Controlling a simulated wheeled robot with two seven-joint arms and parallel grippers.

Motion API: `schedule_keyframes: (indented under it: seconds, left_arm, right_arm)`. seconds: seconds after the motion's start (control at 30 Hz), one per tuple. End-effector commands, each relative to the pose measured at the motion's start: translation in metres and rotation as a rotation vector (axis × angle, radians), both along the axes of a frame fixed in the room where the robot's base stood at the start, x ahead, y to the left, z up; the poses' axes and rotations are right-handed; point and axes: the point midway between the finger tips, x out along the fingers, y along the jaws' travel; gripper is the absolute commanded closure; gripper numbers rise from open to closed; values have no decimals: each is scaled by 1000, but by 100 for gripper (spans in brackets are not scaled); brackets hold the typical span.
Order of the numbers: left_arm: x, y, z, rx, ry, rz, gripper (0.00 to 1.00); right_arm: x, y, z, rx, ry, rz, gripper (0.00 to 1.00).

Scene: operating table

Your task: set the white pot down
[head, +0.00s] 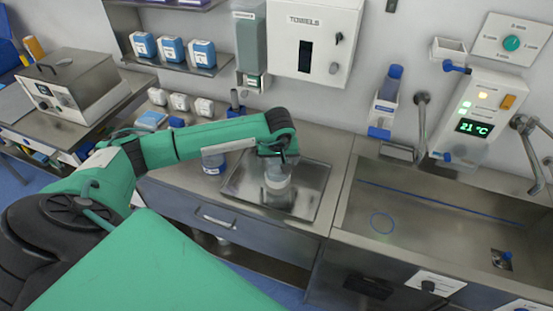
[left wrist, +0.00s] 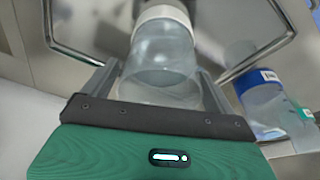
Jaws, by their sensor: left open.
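The pot (head: 278,181) is a pale, see-through jar with a white band. It stands on the shallow metal tray (head: 308,192) on the counter and looks upright. It also shows in the left wrist view (left wrist: 160,55), with its body between my fingers. My left gripper (head: 277,160) is at the pot from above and behind, its fingers open on either side of it. In the left wrist view the fingers of the gripper (left wrist: 160,85) appear apart from the glass, though contact is hard to tell. My right gripper is not in view.
A jar with a blue label (head: 213,161) stands just left of the tray; it is close to the gripper in the left wrist view (left wrist: 265,102). A sink (head: 400,215) lies to the right. Small white containers (head: 180,102) stand along the wall.

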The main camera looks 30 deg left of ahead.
Motion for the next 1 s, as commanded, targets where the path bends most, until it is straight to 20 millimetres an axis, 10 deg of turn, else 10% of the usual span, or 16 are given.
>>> schedule_keyframes:
  seconds: [0.7, 1.0]
  left_arm:
    - [-23, -17, 106, 0, -4, -1, 10]
    - [-26, -19, 119, 0, 0, 0, 10]
  right_arm:
    - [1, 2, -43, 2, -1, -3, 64]
    - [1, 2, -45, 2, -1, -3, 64]
